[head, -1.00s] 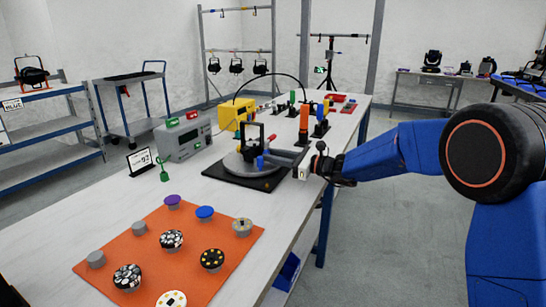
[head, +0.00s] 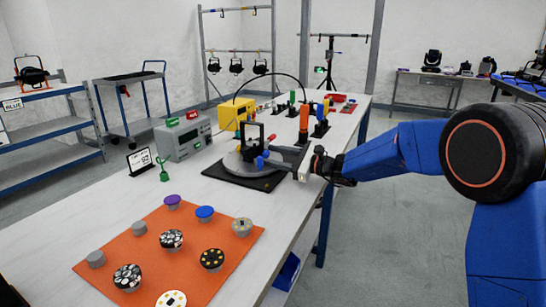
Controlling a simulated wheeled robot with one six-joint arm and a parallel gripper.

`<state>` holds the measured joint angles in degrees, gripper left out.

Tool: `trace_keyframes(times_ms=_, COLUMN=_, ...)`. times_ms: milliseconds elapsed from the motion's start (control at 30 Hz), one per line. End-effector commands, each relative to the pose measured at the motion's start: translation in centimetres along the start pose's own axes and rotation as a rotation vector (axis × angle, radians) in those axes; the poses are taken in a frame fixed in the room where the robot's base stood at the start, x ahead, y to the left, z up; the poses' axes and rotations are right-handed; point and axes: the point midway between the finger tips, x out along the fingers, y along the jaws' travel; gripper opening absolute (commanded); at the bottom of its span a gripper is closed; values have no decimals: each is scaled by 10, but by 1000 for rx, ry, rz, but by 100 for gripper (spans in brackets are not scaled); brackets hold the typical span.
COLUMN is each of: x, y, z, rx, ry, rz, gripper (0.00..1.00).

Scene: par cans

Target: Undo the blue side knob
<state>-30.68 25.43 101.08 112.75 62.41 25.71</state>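The blue side knob (head: 261,161) is on the near right side of a black yoke (head: 251,137), which stands on a round grey turntable (head: 232,164) on a black base. My gripper (head: 269,156) reaches in from the right with its grey fingers level at the knob. The fingers look shut on the knob, though the far finger and the exact contact are small and partly hidden. The knob sits tilted. A red handle (head: 271,138) shows on the yoke's right side.
An orange mat (head: 200,238) with several knobs and round light boards lies in front. A grey meter box (head: 183,139), a small display (head: 140,160) and a yellow box (head: 235,114) stand left and behind. Upright coloured tools (head: 304,120) stand beyond.

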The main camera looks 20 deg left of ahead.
Motion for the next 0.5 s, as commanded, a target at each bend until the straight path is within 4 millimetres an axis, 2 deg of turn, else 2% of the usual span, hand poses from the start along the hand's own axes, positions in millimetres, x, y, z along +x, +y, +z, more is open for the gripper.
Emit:
trace_keyframes(times_ms=133, x=-3, y=0, z=0, rx=0, ry=0, rz=-1, gripper=43)
trace_keyframes(times_ms=267, x=-16, y=0, z=0, rx=1, ry=0, rz=-1, gripper=43)
trace_keyframes(times_ms=500, x=-62, y=-1, z=0, rx=0, ry=1, rz=-3, gripper=43)
